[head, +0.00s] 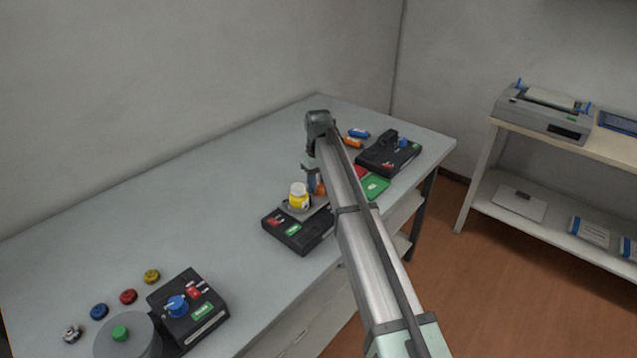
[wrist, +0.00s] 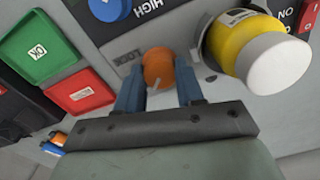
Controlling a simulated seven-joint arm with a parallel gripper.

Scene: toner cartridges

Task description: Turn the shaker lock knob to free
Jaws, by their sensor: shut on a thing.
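The shaker (head: 297,237) is a dark unit near the table's front edge with a grey platform. Its orange lock knob (wrist: 158,68) stands beside a yellow bottle with a white cap (wrist: 250,45). My gripper (wrist: 159,76) is shut on the knob, one blue finger on each side. A small pale mark on the knob faces the lower side of the wrist view. A LOCK label (wrist: 127,58) lies just left of the knob. In the head view, my arm and gripper (head: 314,187) hide most of the knob; no FREE label is legible.
A green OK tray (wrist: 38,48) and a red tray (wrist: 79,95) lie close by. A blue knob (wrist: 110,8) sits by a HIGH label. Another dark device (head: 388,155) is farther back. A device with a blue knob (head: 177,306) stands front left. The table's middle left is clear.

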